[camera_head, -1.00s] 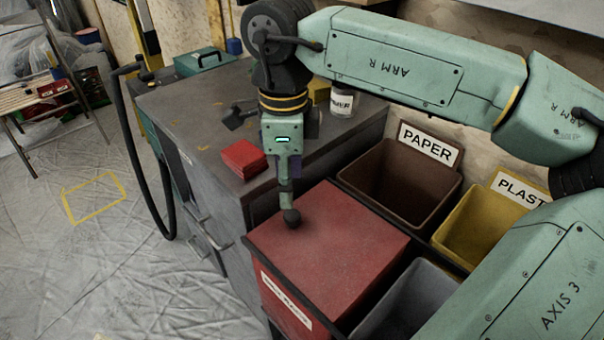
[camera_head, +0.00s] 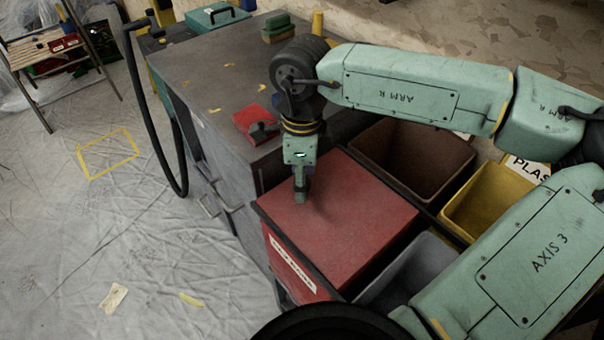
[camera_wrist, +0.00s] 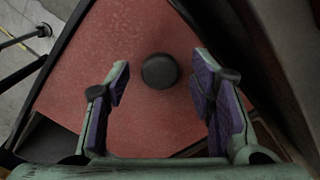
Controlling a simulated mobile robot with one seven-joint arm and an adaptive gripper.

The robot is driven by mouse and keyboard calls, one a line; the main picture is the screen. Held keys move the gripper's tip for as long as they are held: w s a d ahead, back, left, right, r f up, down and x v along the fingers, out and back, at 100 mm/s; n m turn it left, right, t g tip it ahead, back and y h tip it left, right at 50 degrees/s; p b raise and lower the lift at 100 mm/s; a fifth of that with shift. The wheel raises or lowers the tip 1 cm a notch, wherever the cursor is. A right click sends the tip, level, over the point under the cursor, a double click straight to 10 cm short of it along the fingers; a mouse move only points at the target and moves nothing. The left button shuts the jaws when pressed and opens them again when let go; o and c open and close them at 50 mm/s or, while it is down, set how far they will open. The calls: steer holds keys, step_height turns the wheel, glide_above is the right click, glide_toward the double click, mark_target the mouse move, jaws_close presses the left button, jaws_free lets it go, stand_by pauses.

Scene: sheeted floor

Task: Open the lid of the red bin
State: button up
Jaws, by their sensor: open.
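The red bin (camera_head: 308,279) stands at the end of the grey cabinet, with a pale label on its front that I cannot read. Its flat red lid (camera_head: 355,225) is down. In the wrist view a dark round knob (camera_wrist: 159,71) stands out from the red lid (camera_wrist: 110,50). My gripper (camera_head: 302,197) points down over the left part of the lid in the head view and hides much of the knob. In the wrist view my gripper (camera_wrist: 163,90) is open, its purple-padded fingers on either side of the knob and apart from it.
A brown bin (camera_head: 440,158), a yellow bin (camera_head: 482,222) and a grey bin (camera_head: 400,275) stand beside the red one. The grey cabinet top (camera_head: 210,80) holds a red box (camera_head: 250,120) and a green case (camera_head: 215,15). The sheeted floor at left is mostly clear.

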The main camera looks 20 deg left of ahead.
steer(key=shift+f, duration=0.1)
steer(key=shift+c, duration=0.5)
jaws_close()
stand_by(0.4)
